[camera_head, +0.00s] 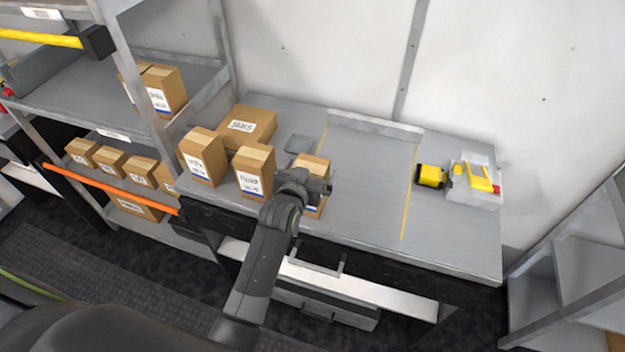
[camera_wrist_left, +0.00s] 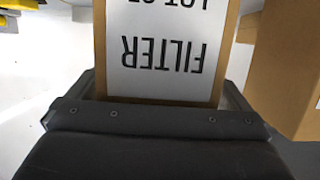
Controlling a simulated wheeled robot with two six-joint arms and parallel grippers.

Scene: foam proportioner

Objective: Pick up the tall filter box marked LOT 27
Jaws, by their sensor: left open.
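Three tall brown filter boxes stand near the left front of the workbench: a left one (camera_head: 203,157), a middle one (camera_head: 253,170) and a right one (camera_head: 313,163). My left gripper (camera_head: 318,187) is at the front of the right box, open, and hides much of it. In the left wrist view a box (camera_wrist_left: 165,50) stands close ahead between the open fingers. Its upside-down white label reads FILTER and LOT, with the number cut off at the edge. The LOT numbers are too small to read in the head view. My right gripper is out of view.
A wide box marked SEALS (camera_head: 250,123) lies behind the tall boxes. Another box (camera_wrist_left: 290,70) stands close on the right in the left wrist view. A yellow tool (camera_head: 432,177) and a tray (camera_head: 478,185) are at the bench's right. The bench middle (camera_head: 365,180) is clear.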

